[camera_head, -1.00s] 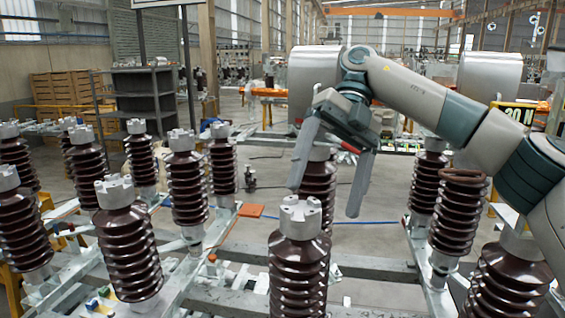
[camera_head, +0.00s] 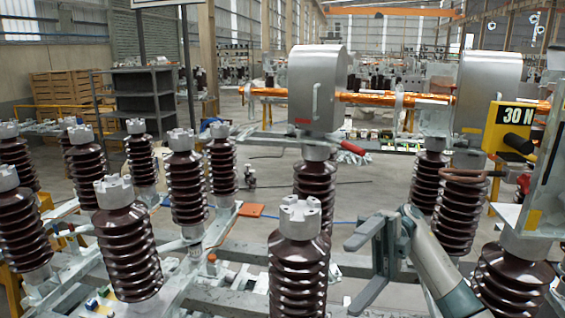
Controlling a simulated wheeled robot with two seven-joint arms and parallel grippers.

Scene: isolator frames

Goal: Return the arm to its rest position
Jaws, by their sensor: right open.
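My right gripper (camera_head: 356,262) is in the lower right middle of the head view. Its two grey fingers are spread apart, point left, and hold nothing. My right arm (camera_head: 438,262) comes up to it from the bottom edge. The gripper is just right of a brown ribbed insulator (camera_head: 298,268) with a pale notched cap. A gap shows between the fingertips and that insulator. My left gripper is out of the picture.
Several more brown insulators (camera_head: 128,245) stand on metal frames at left. Another insulator (camera_head: 497,280) stands right of my arm. A grey metal housing (camera_head: 316,95) with an orange bar (camera_head: 372,98) is behind. A yellow "30 N" sign (camera_head: 510,128) is at right.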

